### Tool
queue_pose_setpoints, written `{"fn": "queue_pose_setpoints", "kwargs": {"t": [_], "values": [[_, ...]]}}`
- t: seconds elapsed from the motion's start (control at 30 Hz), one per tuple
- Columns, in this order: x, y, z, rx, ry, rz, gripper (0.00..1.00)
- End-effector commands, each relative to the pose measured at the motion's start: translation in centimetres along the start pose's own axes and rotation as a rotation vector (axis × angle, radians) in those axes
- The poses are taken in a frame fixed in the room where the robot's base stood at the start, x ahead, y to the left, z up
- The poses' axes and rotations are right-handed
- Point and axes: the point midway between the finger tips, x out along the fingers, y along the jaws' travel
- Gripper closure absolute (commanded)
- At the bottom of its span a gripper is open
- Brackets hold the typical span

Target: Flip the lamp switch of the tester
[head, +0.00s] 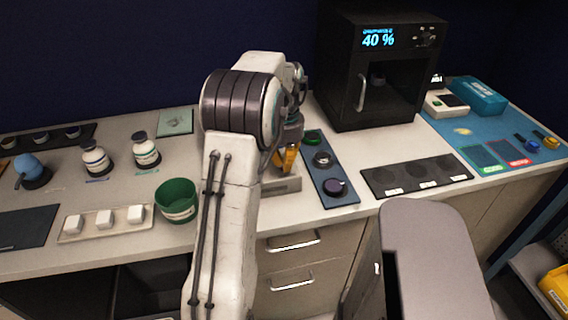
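A small pale device with a dark face and a green spot, which may be the tester (446,102), stands at the back right on the blue mat. Its switch is too small to make out. My gripper (287,160), with orange on it, is far to its left. It points down above a grey block (285,186), close to the left edge of a dark blue panel with round knobs (343,198). My arm partly hides the gripper. I cannot tell whether the fingers are open or shut.
A black oven-like box (345,70) reading 40 % stands between my gripper and the pale device. A teal box (477,95) is beside the device. A black strip (415,177) lies in front. A green cup (177,200) and two bottles (146,150) stand left.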

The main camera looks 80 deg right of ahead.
Motion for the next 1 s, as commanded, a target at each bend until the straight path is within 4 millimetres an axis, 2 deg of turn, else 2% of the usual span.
{"fn": "queue_pose_setpoints", "kwargs": {"t": [0.47, 1.0], "values": [[0.3, 0.0, 0.0, 0.000, 0.000, 0.000, 1.00], [-2.9, 0.0, 0.0, 0.000, 0.000, 0.000, 1.00]]}}
